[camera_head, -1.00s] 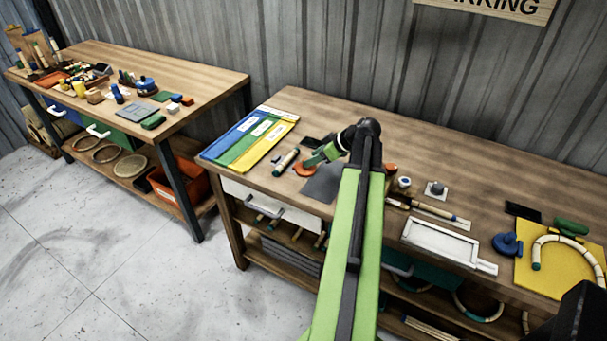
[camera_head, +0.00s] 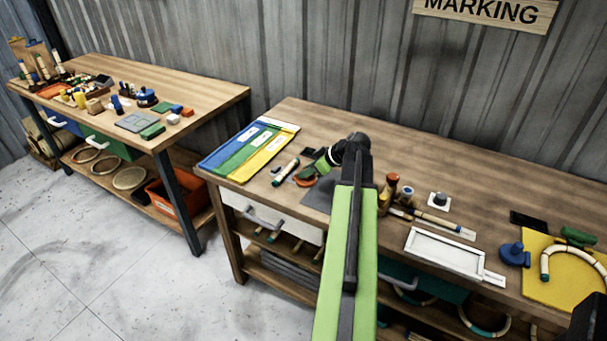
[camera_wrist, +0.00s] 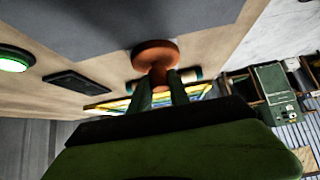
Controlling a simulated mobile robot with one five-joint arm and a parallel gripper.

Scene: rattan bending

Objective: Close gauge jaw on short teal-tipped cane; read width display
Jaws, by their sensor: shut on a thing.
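My gripper (camera_wrist: 165,92) is shut on the stem of an orange-brown, round-headed knob (camera_wrist: 155,54) in the wrist view. In the head view the knob (camera_head: 304,178) sits low over the bench, just left of my gripper (camera_head: 318,170). I cannot tell how the knob joins the gauge or how wide the gauge jaw stands. A short pale cane with a dark greenish tip (camera_head: 286,172) lies left of the knob. A pale piece with a green end (camera_wrist: 190,75) shows behind the knob in the wrist view, partly hidden. No readable width display shows.
A grey plate (camera_head: 317,200) lies beside the knob, partly behind my arm. A dark flat block (camera_wrist: 78,82) and a green-lit round thing (camera_wrist: 12,60) lie left in the wrist view. Coloured sheets (camera_head: 245,146) cover the bench's left end. A white tray (camera_head: 443,254) stands right.

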